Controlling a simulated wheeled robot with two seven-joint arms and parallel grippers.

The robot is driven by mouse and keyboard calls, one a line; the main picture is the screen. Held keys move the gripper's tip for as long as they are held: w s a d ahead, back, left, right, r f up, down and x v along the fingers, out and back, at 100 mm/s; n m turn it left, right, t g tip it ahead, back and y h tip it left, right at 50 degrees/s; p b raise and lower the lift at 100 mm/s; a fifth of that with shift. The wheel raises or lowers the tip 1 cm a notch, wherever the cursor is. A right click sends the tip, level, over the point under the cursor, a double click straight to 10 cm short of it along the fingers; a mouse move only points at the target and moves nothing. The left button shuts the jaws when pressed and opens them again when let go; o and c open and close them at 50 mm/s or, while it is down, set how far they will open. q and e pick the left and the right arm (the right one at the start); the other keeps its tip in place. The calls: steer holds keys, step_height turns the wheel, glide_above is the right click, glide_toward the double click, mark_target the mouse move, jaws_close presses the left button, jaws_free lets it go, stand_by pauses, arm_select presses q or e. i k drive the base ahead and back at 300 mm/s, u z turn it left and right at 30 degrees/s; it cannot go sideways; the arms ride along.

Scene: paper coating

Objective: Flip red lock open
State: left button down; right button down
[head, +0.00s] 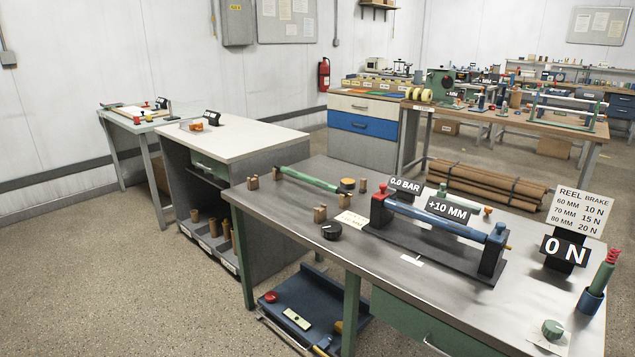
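Neither of my grippers is in view.
The grey workbench (300,200) holds a green roller (310,179), a black knob (331,231), small brown blocks and display signs. A green drawer (425,325) is under its front edge. A white-topped cabinet (235,138) stands behind left. Floor at left is clear.

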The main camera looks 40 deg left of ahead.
mark_target(382, 194)
steer(key=u, duration=0.3)
steer(key=i, duration=1.2)
steer(key=z, duration=0.35)
